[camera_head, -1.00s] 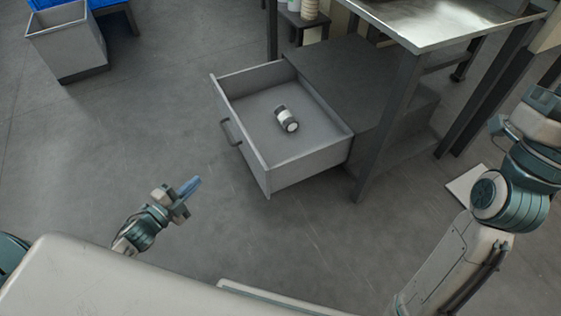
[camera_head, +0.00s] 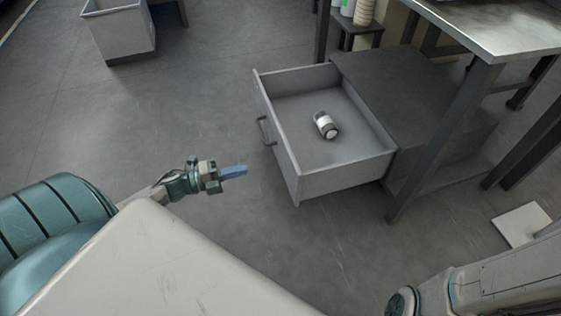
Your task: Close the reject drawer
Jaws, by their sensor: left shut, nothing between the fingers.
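The reject drawer (camera_head: 345,182) is grey and stands pulled open from a dark cabinet (camera_head: 405,92) under the metal table. Its front panel (camera_head: 277,130) faces left and carries a dark handle (camera_head: 265,131). A small white and dark cylinder (camera_head: 326,125) lies inside the drawer. My left gripper (camera_head: 234,172) is shut and empty, with blue fingertips. In the picture it is left of the drawer front and a little below the handle, apart from both. My right gripper is out of view; only part of my right arm shows at the lower right.
The metal table (camera_head: 490,28) has dark legs, one beside the drawer's right side. A grey bin (camera_head: 118,32) stands at the upper left. A small dark stand with containers (camera_head: 352,32) is behind the drawer. A white plate (camera_head: 521,224) lies at the right. Floor left of the drawer is clear.

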